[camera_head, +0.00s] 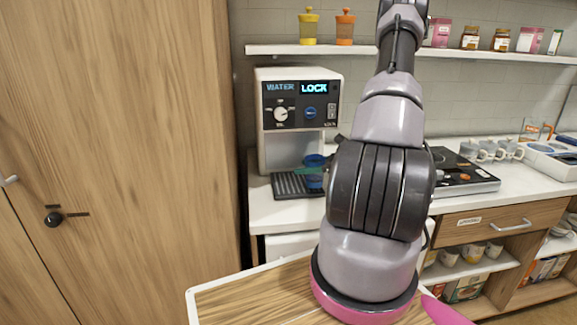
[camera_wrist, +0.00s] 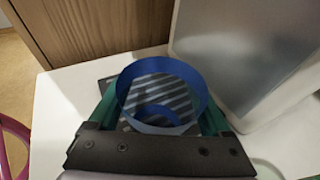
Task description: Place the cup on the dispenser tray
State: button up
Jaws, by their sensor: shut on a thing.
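The blue cup (camera_head: 315,161) is upright at the water dispenser (camera_head: 301,112), below its panel. It is over the right part of the dark slatted dispenser tray (camera_head: 288,187). In the wrist view the cup's round blue rim (camera_wrist: 163,62) is between the green fingers of my gripper (camera_wrist: 162,112), which are shut on it. Dark and light stripes show inside the rim. A dark corner of the tray (camera_wrist: 106,82) shows beyond the cup. My gripper in the head view (camera_head: 308,170) is partly hidden by my arm. I cannot tell whether the cup's base touches the tray.
The dispenser stands on a white counter (camera_head: 268,213) beside a tall wooden cabinet (camera_head: 120,130). A shelf (camera_head: 290,49) with containers runs above. A dark hob (camera_head: 465,174) and several grey mugs (camera_head: 490,151) are to the right. A wood-topped surface (camera_head: 255,298) is in front.

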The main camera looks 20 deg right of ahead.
jog(key=w+a, duration=0.4)
jog(key=shift+w+a+f, duration=0.1)
jog(key=shift+w+a, duration=0.15)
jog(key=shift+w, duration=0.15)
jog(key=shift+f, duration=0.15)
jog(key=o, duration=1.2)
jog(key=shift+s, duration=0.1)
jog(key=f+v, duration=0.1)
jog(key=v, duration=0.3)
jog(key=f+v, duration=0.1)
jog(key=v, duration=0.3)
jog(key=f+v, duration=0.1)
jog(key=v, duration=0.3)
jog(key=shift+v, duration=0.8)
jog(key=shift+d+f, duration=0.1)
jog(key=shift+f, duration=0.05)
